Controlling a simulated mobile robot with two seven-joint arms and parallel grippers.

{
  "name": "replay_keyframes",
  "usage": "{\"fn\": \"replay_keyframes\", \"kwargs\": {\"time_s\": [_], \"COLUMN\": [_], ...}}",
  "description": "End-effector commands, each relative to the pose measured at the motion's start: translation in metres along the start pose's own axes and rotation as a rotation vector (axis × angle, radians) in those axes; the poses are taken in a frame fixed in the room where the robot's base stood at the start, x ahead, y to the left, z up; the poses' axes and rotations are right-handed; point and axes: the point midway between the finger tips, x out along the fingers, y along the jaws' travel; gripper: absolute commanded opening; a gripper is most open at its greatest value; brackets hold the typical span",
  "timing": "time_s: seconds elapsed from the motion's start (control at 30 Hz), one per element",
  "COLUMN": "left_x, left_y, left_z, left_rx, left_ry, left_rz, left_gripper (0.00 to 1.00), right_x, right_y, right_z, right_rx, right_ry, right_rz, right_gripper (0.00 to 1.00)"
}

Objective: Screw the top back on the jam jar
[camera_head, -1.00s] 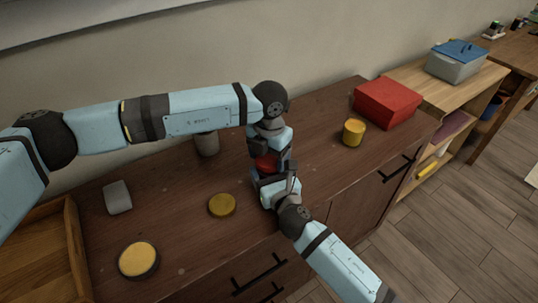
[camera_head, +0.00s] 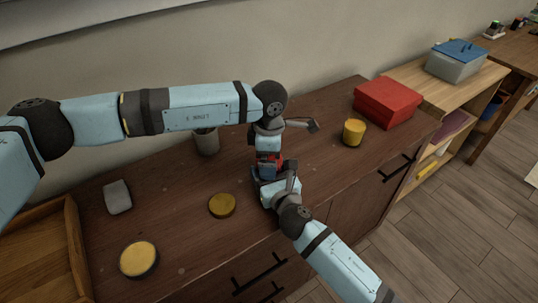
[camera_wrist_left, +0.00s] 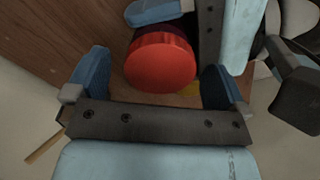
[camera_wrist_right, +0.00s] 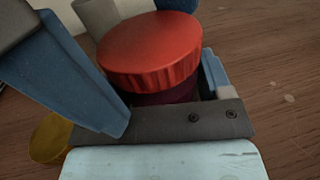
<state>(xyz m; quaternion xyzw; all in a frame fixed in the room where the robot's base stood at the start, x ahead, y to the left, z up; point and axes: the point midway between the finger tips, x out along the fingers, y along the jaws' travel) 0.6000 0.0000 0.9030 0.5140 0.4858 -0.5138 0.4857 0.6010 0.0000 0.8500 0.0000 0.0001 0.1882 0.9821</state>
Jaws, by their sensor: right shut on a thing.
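The red lid (camera_head: 268,158) sits on top of the jam jar, which is mostly hidden by my grippers in the head view. In the right wrist view the lid (camera_wrist_right: 150,52) covers the dark red jar (camera_wrist_right: 168,97); I cannot tell whether it is screwed tight. My right gripper (camera_head: 275,183) is shut on the jar body from the front. My left gripper (camera_head: 267,148) is above the jar. In the left wrist view its blue fingers stand open on either side of the lid (camera_wrist_left: 160,64), with gaps showing.
On the dresser (camera_head: 180,215) are a yellow disc (camera_head: 222,205), a yellow-topped round tin (camera_head: 138,260), a grey block (camera_head: 117,196), a grey cup (camera_head: 206,142), a yellow can (camera_head: 354,132) and a red box (camera_head: 388,102). A wooden tray (camera_head: 72,240) stands at left.

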Motion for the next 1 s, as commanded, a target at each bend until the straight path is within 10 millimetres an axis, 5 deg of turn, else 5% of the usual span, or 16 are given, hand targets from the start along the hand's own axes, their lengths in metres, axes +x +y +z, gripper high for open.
{"fn": "replay_keyframes", "kwargs": {"time_s": [0.27,0.7,1.0], "left_x": [-0.01,-0.096,-0.12], "left_y": [0.001,0.001,0.0], "left_z": [0.0,0.0,0.0], "left_rx": [-0.001,-0.001,0.0], "left_ry": [-0.001,-0.001,0.0], "left_rz": [0.001,0.003,0.001], "left_gripper": [1.0,1.0,1.0], "right_x": [0.0,0.0,0.0], "right_y": [0.0,0.0,0.0], "right_z": [0.0,0.0,0.0], "right_rx": [0.0,0.0,0.0], "right_ry": [0.0,0.0,0.0], "right_rz": [0.0,0.0,0.0], "right_gripper": [0.06,0.06,0.06]}}
